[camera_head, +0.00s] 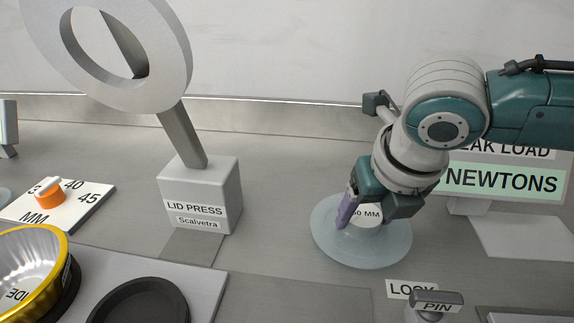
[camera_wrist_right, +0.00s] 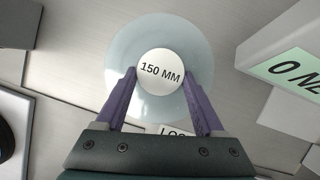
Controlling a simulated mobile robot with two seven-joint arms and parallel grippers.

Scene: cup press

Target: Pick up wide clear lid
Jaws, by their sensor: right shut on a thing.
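The wide clear lid (camera_head: 361,249) is a pale, see-through disc on the grey counter, right of the lid press. Its white round top reads "150 MM" in the right wrist view (camera_wrist_right: 161,70). My right gripper (camera_head: 358,212) reaches down over the lid, and its purple fingers (camera_wrist_right: 162,82) are shut on the white knob, one on each side. I cannot tell whether the lid is touching the counter. My left gripper is not in view.
The grey lid press (camera_head: 200,195) with its big ring stands left of centre. A gold-rimmed bowl (camera_head: 62,245) and a black round seat (camera_head: 137,302) are at front left. A "NEWTONS" display (camera_head: 503,182) stands at right.

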